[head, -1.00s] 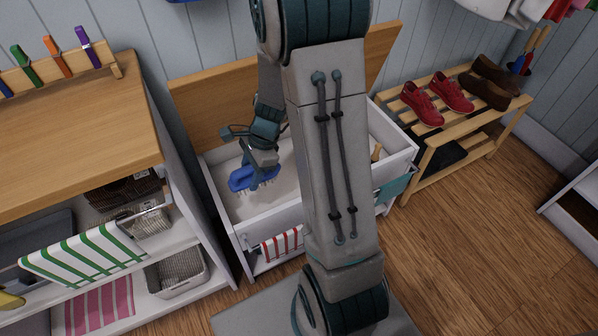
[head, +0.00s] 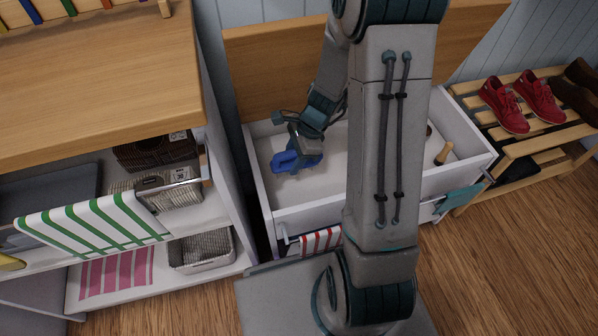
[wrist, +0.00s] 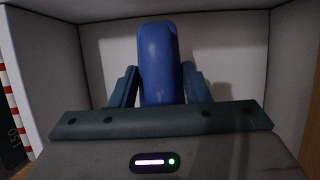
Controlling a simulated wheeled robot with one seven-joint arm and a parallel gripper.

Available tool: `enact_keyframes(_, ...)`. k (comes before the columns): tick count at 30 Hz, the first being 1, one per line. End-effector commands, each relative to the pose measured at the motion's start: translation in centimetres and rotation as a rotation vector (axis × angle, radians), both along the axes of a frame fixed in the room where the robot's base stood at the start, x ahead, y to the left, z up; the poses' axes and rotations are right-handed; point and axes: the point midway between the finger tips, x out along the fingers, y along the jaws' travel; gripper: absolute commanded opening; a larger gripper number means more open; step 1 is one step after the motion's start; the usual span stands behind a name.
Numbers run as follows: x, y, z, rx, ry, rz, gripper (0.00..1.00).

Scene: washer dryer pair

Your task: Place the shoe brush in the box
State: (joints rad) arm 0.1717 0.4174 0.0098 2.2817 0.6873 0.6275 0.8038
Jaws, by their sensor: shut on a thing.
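The shoe brush (head: 288,162) is blue, and my gripper (head: 303,150) is shut on it. In the wrist view the brush (wrist: 158,55) stands between my two fingers, with pale box walls around it. The box (head: 308,214) is a white chest with its wooden lid (head: 280,68) raised at the back. My gripper holds the brush within the left part of the box opening. I cannot tell whether the brush touches the floor of the box. My arm hides the middle of the box.
A wooden-handled item (head: 444,152) lies in the box at the right. A shelf unit (head: 120,85) with baskets stands at the left. A slatted shoe rack (head: 520,150) with red shoes (head: 505,105) stands at the right. A striped cloth (head: 322,240) hangs at the box front.

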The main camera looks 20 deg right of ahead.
Motion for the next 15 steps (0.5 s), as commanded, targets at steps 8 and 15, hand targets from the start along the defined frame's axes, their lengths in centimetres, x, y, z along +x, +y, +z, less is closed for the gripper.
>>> enact_keyframes(8, 0.0, -0.1, -3.3, 0.001, 0.001, -0.004, 0.17)
enact_keyframes(15, 0.0, -0.2, -5.9, 0.0, 0.001, -0.005, 0.17)
